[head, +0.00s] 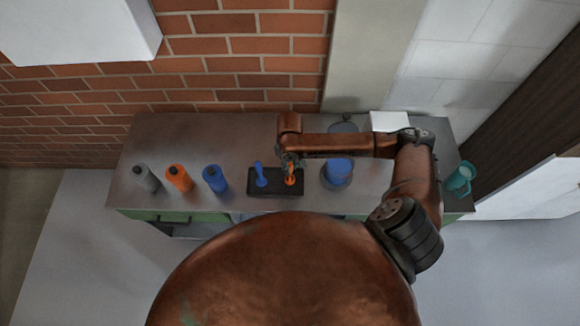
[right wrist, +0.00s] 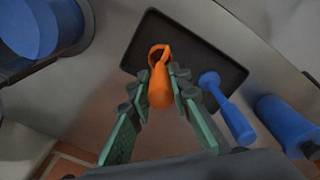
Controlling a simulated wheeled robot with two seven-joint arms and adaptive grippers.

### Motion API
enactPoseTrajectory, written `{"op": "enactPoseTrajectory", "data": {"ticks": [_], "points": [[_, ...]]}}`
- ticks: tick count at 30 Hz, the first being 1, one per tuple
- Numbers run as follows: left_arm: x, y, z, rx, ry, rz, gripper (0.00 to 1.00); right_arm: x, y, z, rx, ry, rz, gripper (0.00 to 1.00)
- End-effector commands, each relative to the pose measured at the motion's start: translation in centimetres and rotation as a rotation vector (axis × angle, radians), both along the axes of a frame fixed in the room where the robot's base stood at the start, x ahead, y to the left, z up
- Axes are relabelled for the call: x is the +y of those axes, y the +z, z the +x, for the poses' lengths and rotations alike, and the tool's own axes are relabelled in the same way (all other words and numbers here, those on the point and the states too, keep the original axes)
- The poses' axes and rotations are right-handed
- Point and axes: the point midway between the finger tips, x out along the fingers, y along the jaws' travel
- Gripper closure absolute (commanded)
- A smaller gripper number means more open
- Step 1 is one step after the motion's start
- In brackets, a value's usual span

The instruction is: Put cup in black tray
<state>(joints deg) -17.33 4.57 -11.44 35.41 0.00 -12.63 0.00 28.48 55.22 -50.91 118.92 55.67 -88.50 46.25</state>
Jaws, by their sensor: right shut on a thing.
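The black tray (head: 275,189) lies on the counter in front of my right gripper; it also shows in the right wrist view (right wrist: 205,47). My right gripper (head: 290,163) is shut on an orange cup-like piece with an open end (right wrist: 160,90), seen between its fingers in the right wrist view (right wrist: 161,82). The orange piece (head: 291,178) is over the right part of the tray; I cannot tell whether it touches the tray floor. A blue spoon-shaped piece (head: 260,177) is at the tray's left part. A teal cup with a handle (head: 459,179) stands at the counter's right end. My left gripper is out of view.
Grey (head: 146,178), orange (head: 179,178) and blue (head: 215,179) bottles stand left of the tray. A clear container with blue contents (head: 338,173) is close on its right, beneath my right arm. A white block (head: 389,121) is at the back. The counter's back left (head: 190,135) is clear.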

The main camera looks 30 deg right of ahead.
Motion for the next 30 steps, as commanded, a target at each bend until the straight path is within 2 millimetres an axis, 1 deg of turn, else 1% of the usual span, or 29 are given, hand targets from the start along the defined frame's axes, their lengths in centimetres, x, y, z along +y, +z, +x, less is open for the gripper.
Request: {"op": "enactPoseTrajectory", "data": {"ticks": [2,11,12,19,27,30], "points": [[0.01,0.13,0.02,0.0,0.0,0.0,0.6,0.05,-0.48,0.02,-0.001,0.0,0.001,1.0],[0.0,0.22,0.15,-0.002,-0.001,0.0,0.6,0.05,-0.69,0.01,-0.001,0.0,0.001,1.0],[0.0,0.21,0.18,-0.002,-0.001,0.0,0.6,0.04,-0.74,0.02,-0.001,0.0,0.001,0.81],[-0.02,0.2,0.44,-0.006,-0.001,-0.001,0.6,0.02,-0.73,0.01,-0.001,0.0,0.0,0.65],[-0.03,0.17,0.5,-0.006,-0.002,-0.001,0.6,0.02,-0.65,0.03,-0.002,0.0,0.0,0.65],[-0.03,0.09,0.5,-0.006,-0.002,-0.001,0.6,0.0,-0.05,0.09,-0.003,0.0,0.0,0.65]]}}
